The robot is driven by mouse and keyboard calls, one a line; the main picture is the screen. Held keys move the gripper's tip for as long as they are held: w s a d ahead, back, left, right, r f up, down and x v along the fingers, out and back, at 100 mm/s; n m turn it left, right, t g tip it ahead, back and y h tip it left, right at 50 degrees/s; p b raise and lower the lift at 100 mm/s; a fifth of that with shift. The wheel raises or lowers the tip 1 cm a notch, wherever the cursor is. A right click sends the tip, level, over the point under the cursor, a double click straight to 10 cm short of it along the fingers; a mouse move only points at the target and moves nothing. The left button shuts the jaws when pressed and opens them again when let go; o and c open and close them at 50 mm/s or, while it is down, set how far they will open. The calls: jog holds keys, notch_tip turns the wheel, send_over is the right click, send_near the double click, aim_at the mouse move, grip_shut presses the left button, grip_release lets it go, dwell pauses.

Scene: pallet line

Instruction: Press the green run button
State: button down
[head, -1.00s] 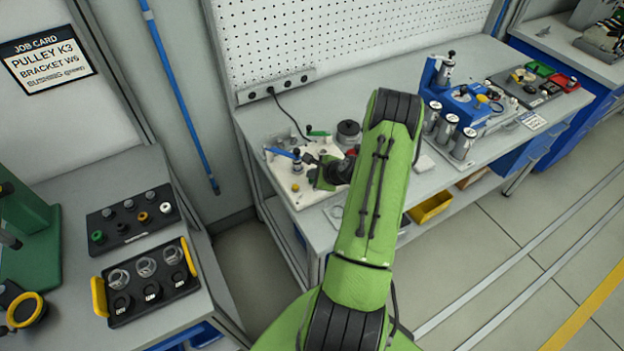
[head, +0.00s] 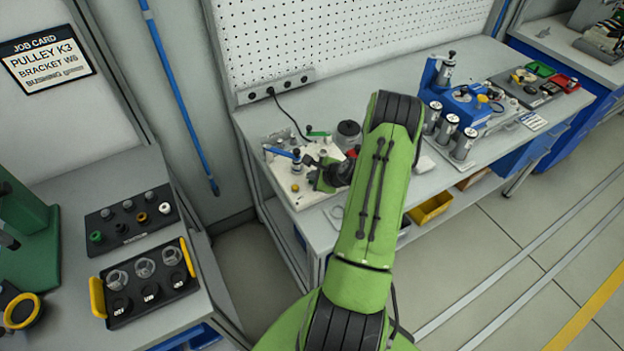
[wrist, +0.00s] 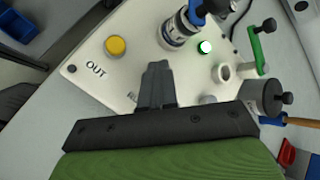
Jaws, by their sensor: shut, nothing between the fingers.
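In the head view my gripper (head: 318,168) is over the white panel (head: 309,200) on the bench, and I cannot make out the green button there.
A yellow button (wrist: 115,46) sits left on the panel near the word OUT. Metal cylinders (head: 463,143) stand further along the bench.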

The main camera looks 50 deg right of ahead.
jog(key=shift+r+p, duration=0.5)
jog(key=shift+r, duration=0.35)
notch_tip(320, 180, up, 5)
jog(key=p, duration=0.3)
